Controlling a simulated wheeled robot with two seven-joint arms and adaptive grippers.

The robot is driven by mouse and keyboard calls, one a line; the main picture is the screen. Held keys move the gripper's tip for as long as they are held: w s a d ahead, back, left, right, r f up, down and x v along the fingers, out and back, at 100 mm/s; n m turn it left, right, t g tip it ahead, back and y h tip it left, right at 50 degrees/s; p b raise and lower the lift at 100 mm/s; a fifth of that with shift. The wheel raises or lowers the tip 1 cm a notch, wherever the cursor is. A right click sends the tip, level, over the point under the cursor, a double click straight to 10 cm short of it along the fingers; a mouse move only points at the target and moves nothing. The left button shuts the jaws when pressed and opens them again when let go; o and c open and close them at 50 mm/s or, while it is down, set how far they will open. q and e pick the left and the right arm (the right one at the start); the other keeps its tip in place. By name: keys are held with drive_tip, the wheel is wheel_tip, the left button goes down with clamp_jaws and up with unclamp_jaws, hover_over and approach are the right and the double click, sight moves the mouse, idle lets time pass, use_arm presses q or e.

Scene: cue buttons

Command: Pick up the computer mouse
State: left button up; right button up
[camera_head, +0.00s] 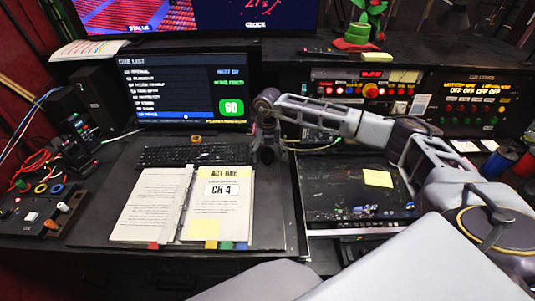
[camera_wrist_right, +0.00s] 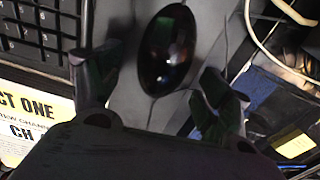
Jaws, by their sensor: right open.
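The computer mouse (camera_wrist_right: 167,50) is black, glossy and oval, and lies on the dark desk in the right wrist view. My right gripper (camera_wrist_right: 160,88) is open, with one finger on each side of the near end of the mouse and gaps between them. In the head view my right gripper (camera_head: 267,154) points down at the desk just right of the keyboard, and it hides the mouse there. My left gripper is not in view.
The keyboard (camera_head: 180,155) lies left of the gripper, and the open script binder (camera_head: 150,205) lies in front. A monitor (camera_head: 185,92) stands behind. A dark panel with a yellow note (camera_head: 377,178) is at right. Cables (camera_wrist_right: 285,45) run right of the mouse.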

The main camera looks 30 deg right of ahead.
sight(268, 154)
drive_tip(key=shift+f, duration=0.15)
idle(0.3)
drive_tip(key=c, duration=0.8)
drive_tip(key=shift+o, duration=0.2)
drive_tip(key=shift+r, duration=0.2)
wheel_tip(268, 154, up, 9)
drive_tip(key=shift+f+b, duration=0.1)
drive_tip(key=shift+b, duration=0.65)
drive_tip(key=shift+r, duration=0.45)
drive_tip(key=shift+f, duration=0.15)
drive_tip(key=shift+f+b, duration=2.45)
drive_tip(key=shift+f, duration=1.65)
drive_tip(key=shift+f+b, duration=0.4)
drive_tip(key=shift+f, duration=0.25)
